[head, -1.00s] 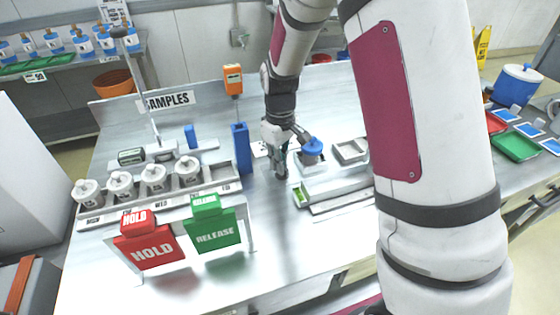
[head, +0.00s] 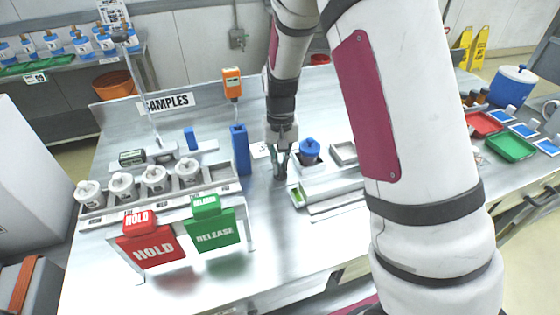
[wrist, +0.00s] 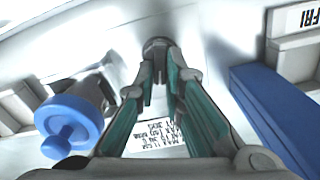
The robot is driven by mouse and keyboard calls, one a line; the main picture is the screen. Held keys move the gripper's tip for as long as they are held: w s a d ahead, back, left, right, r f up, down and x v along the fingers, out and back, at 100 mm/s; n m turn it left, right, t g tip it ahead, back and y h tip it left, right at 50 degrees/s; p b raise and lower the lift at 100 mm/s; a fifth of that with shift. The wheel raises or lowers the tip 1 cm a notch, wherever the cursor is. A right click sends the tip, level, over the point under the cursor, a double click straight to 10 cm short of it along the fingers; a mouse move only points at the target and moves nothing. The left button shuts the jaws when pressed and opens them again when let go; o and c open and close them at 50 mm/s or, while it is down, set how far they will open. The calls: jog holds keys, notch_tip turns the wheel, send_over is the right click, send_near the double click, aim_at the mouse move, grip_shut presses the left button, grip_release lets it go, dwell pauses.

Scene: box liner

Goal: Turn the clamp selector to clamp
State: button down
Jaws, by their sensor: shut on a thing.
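My gripper (head: 279,174) points down at the bench, just left of the blue-knobbed device. In the wrist view its teal fingers (wrist: 158,66) converge on a small dark round knob (wrist: 156,44), which looks like the clamp selector. The fingers are shut on it, and its setting cannot be read. A label with small print (wrist: 168,132) shows between the fingers.
A tall blue block (head: 241,150) stands close left of the gripper. Lidded pots in a rack (head: 232,186), a red HOLD sign (head: 150,250) and a green RELEASE sign (head: 213,233) stand farther left. The front middle of the bench is clear.

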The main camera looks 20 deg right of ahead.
aim_at(281, 165)
jog(key=shift+m, duration=1.3)
jog(key=shift+d, duration=0.1)
jog(key=c, duration=1.7)
grip_release()
notch_tip(281, 165, up, 12)
